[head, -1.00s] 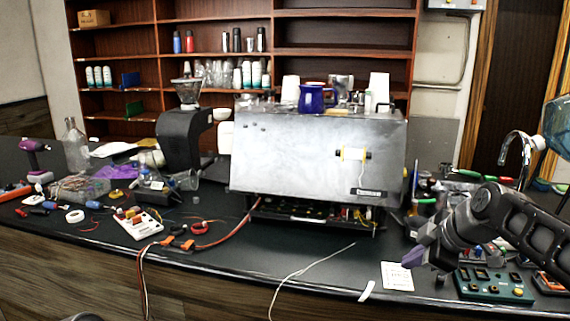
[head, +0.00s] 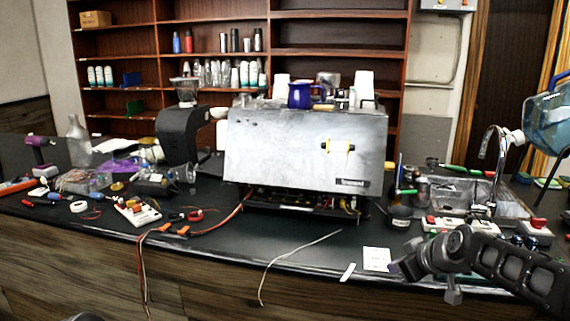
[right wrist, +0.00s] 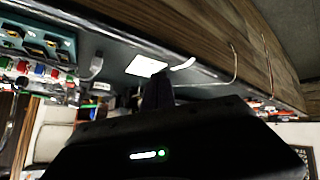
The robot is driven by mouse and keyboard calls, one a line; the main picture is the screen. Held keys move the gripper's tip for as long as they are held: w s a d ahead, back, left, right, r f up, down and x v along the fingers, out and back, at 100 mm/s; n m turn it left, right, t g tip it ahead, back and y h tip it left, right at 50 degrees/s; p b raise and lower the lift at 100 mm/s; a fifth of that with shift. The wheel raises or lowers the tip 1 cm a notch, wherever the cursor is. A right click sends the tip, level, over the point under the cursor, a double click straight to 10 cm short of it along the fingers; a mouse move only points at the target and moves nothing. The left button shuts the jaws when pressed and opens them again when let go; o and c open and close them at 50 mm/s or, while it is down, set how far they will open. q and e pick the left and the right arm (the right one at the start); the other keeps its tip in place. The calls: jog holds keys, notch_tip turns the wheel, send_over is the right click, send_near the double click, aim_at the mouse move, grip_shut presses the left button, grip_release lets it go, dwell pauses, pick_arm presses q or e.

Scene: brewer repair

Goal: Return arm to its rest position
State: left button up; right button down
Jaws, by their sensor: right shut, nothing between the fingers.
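My right arm (head: 520,270) reaches in from the right edge in the head view, low over the front of the counter. My right gripper (head: 402,268) is shut and empty, just right of a white card (head: 377,259) on the counter. In the right wrist view the dark closed fingers (right wrist: 158,92) show against the counter, with the white card (right wrist: 146,66) behind them. My left gripper is not in view.
A silver espresso machine (head: 290,150) stands mid-counter, with loose wires (head: 290,258) in front. Tools and small parts lie at left. A tap (head: 495,165) and a blue water bottle (head: 548,125) are at right. A teal panel (right wrist: 38,45) shows near the gripper.

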jog(key=s+a+f+m+g, duration=0.1)
jog(key=s+a+f+m, duration=0.15)
jog(key=f, duration=0.65)
jog(key=s+a+f+m, duration=0.2)
jog(key=s+a+f, duration=0.15)
jog(key=f, duration=0.55)
jog(key=s+a+f+m+g, duration=0.1)
jog(key=s+a+f+m, duration=0.25)
jog(key=f, duration=0.55)
jog(key=s+a+f+g, duration=0.2)
jog(key=s+f, duration=0.3)
jog(key=s, duration=0.4)
jog(key=s+a+f+g+y, duration=0.1)
jog(key=s+a+f, duration=0.3)
jog(key=s, duration=0.5)
jog(key=s+a+f+g, duration=0.3)
jog(key=s+f, duration=0.4)
jog(key=s, duration=0.1)
jog(key=shift+s+a+f+y, duration=0.15)
jog(key=shift+s+f+y, duration=0.15)
jog(key=shift+s, duration=0.1)
